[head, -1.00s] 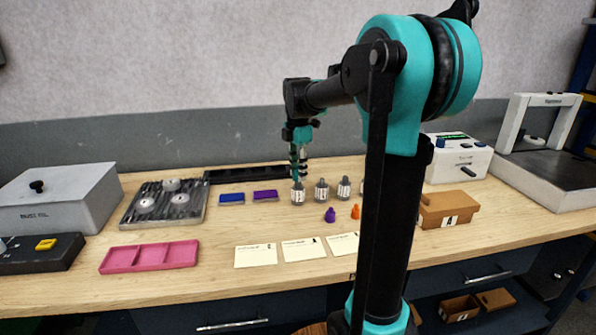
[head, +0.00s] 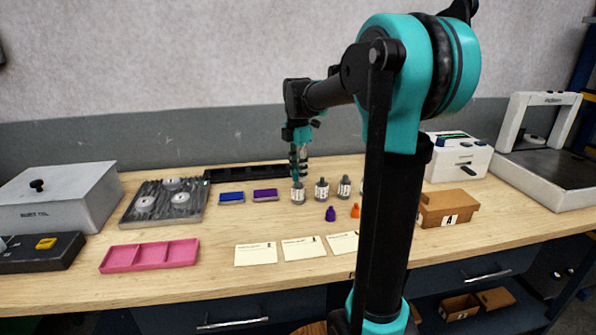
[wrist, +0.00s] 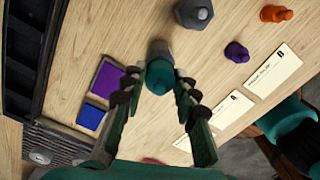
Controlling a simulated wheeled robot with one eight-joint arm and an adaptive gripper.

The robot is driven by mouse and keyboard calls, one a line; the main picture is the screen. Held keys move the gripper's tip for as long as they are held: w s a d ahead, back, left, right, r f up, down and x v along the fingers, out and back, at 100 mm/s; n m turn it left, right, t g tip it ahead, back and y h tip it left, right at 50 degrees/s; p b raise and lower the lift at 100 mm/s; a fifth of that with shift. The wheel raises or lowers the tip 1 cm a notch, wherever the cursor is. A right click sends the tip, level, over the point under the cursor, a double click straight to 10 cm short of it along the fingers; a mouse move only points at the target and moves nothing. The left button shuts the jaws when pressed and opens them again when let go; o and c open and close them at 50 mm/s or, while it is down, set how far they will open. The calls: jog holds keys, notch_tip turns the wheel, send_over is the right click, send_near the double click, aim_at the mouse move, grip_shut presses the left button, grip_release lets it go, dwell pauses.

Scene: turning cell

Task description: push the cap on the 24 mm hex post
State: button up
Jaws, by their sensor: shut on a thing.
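My gripper (wrist: 160,82) is shut on a teal cap (wrist: 159,76), one finger on each side of it. In the head view my gripper (head: 299,168) is just above the leftmost grey post (head: 298,194). In the wrist view the cap covers most of a grey post (wrist: 160,48) below it; I cannot tell whether they touch. Other grey posts, such as the middle one (head: 322,190) and one to its right (head: 344,187), stand in the same row. Their labels are too small to read, so I cannot tell which is 24 mm.
A purple cap (head: 330,214) and an orange cap (head: 356,211) stand in front of the posts. Blue (head: 232,198) and purple (head: 265,195) blocks lie to the left. Paper cards (head: 303,249) and a pink tray (head: 150,256) lie nearer the front. My arm hides part of the row.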

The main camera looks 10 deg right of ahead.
jog(key=shift+f, duration=0.4)
dwell(0.4)
jog(key=o, duration=0.8)
jog(key=shift+c, duration=0.2)
jog(key=shift+o, duration=0.5)
jog(key=o, duration=0.4)
jog(key=shift+r, duration=0.1)
jog(key=shift+r, duration=2.4)
jog(key=shift+c, duration=0.6)
grip_shut()
